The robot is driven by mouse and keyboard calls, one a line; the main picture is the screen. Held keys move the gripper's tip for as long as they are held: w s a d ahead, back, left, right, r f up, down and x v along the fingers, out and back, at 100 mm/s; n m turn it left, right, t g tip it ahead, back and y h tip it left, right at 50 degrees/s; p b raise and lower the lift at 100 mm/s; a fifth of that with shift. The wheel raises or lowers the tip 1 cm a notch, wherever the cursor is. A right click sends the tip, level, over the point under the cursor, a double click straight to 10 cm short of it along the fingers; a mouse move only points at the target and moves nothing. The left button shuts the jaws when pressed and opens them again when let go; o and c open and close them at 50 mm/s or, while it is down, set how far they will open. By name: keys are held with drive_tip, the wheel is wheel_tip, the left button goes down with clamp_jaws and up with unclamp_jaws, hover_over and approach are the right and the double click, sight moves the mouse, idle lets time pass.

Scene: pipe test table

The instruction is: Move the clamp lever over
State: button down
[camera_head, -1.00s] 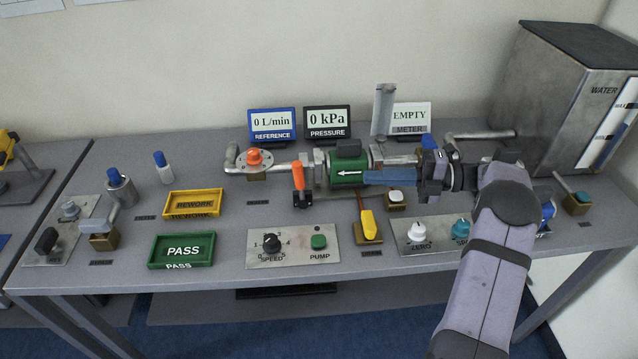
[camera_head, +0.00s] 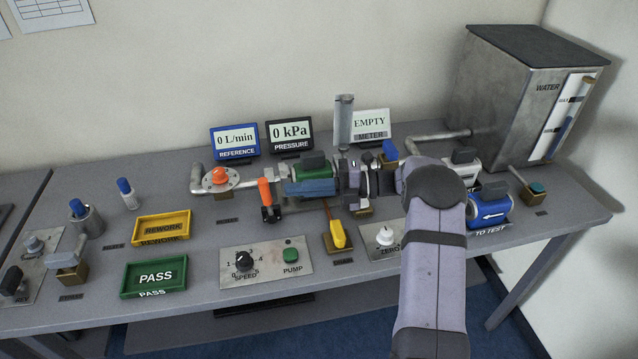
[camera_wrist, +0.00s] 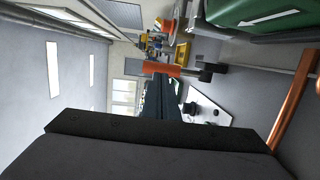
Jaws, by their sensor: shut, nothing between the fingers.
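The clamp lever has an upright orange handle (camera_head: 265,190) on a dark base, left of the green meter (camera_head: 314,163). In the wrist view the orange handle (camera_wrist: 160,68) lies across the picture just beyond my fingertips. My gripper (camera_head: 290,188) is shut and empty. Its blue fingers point left in front of the green meter, with the tips close to the handle's right side. I cannot tell whether they touch it. The fingers also show in the wrist view (camera_wrist: 161,88). The green meter (camera_wrist: 265,15) is at the upper right there, and my arm hides part of the pipe line.
An orange knob on a flange (camera_head: 220,177) stands left of the lever. A yellow-handled valve (camera_head: 337,235) is below my gripper. A control panel (camera_head: 265,262) lies in front. A blue meter (camera_head: 488,210) sits to the right.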

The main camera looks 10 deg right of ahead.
sight(266, 189)
drive_tip(key=shift+p+x, duration=0.35)
drive_tip(key=shift+x, duration=1.3)
drive_tip(key=shift+r+p, duration=0.2)
drive_tip(key=shift+p, duration=0.1)
drive_tip(key=a+h+p, duration=0.1)
drive_tip(key=p, duration=0.2)
drive_tip(key=a+r+h+p, duration=0.1)
drive_tip(key=h+p, duration=0.1)
drive_tip(key=p, duration=0.2)
drive_tip(key=shift+a+r, duration=0.2)
drive_tip(key=shift+a, duration=0.15)
drive_tip(key=shift+a+n+h+p, duration=0.3)
drive_tip(key=shift+a+h+p, duration=0.25)
drive_tip(key=shift+p, duration=0.7)
drive_tip(key=shift+a+f+g+h+p, duration=0.25)
drive_tip(key=shift+a+g+h+p, duration=0.05)
drive_tip(key=shift+a+h+p, duration=0.3)
drive_tip(key=shift+a+f+p, duration=0.3)
drive_tip(key=shift+a, duration=0.05)
drive_tip(key=shift+r, duration=0.1)
